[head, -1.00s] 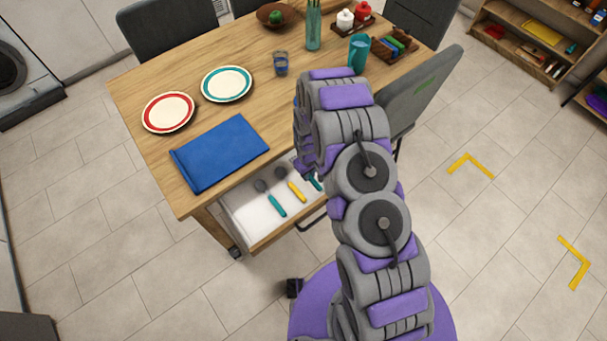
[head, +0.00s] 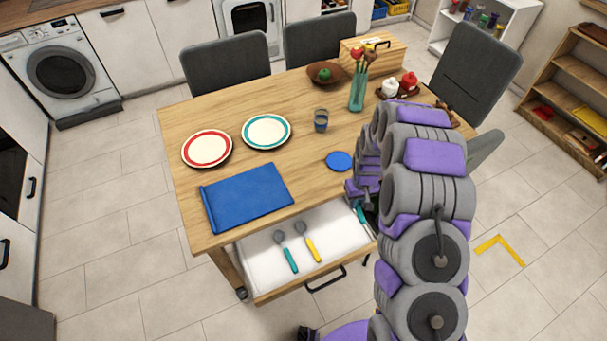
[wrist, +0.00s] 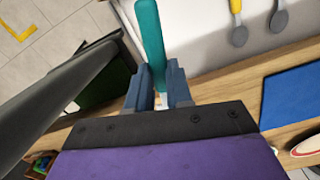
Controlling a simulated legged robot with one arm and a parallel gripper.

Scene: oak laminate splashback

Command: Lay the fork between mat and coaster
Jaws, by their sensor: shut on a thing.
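My gripper (head: 366,203) is low at the table's front edge, over the right part of the open drawer (head: 325,226). In the wrist view its fingers (wrist: 162,86) are closed around a teal-handled piece, the fork (wrist: 150,42). The fork's handle points away from the gripper; its tines are hidden. A bit of teal handle (head: 361,215) shows in the head view. The blue mat (head: 247,196) lies at the table's front left, and also shows in the wrist view (wrist: 291,96). The round blue coaster (head: 339,161) lies to its right, with bare wood between.
A teal-handled spoon (head: 288,254) and a yellow-handled spoon (head: 306,240) lie in the drawer. A red-rimmed plate (head: 207,148), a teal-rimmed plate (head: 266,131), a glass (head: 321,121) and a vase (head: 357,90) stand behind. A grey chair (wrist: 65,85) is close beside the gripper.

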